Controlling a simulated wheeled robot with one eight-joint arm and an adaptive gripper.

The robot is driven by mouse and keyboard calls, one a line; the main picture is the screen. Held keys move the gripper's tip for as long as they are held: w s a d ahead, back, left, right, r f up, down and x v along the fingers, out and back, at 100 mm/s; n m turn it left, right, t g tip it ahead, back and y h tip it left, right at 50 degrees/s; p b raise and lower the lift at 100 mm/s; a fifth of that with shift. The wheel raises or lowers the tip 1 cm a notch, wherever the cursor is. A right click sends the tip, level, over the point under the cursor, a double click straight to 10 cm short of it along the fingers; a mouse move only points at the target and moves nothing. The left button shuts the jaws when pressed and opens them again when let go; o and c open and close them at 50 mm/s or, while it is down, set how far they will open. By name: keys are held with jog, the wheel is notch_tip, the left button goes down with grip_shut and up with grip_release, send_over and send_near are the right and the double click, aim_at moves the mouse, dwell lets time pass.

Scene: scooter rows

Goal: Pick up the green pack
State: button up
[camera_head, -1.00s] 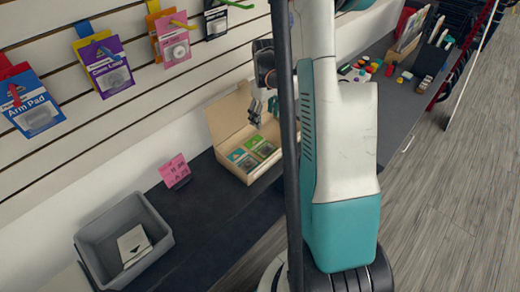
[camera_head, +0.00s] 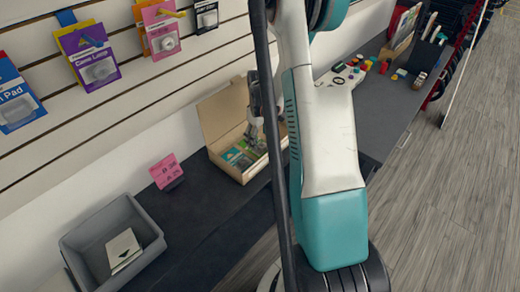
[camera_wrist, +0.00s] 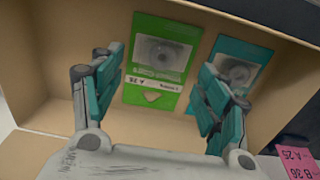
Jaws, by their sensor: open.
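The green pack (camera_wrist: 158,60) lies in an open cardboard box (camera_wrist: 45,85), seen in the wrist view between my fingers. It has a grey round picture and a printed label. My gripper (camera_wrist: 165,105) is open, with one teal finger on each side of the green pack. No contact with the pack is visible. A teal pack (camera_wrist: 232,60) lies beside it, partly behind the right finger. In the head view my gripper (camera_head: 252,135) reaches down into the box (camera_head: 222,115) and hides part of the packs.
A grey bin (camera_head: 75,245) holding a pale card (camera_head: 123,250) stands at the lower left of the dark counter (camera_head: 205,225). A pink sign (camera_head: 166,170) stands left of the box. Hanging packs line the slatted wall. Small coloured items (camera_head: 365,65) sit farther back.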

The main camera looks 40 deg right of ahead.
aim_at(260, 143)
notch_tip(260, 143, down, 2)
jog(key=shift+f, duration=0.25)
jog(key=shift+c, duration=0.5)
jog(key=c, duration=1.1)
jog(key=shift+o, duration=0.2)
jog(key=shift+r, duration=0.2)
notch_tip(260, 143, up, 20)
jog(key=p, duration=0.6)
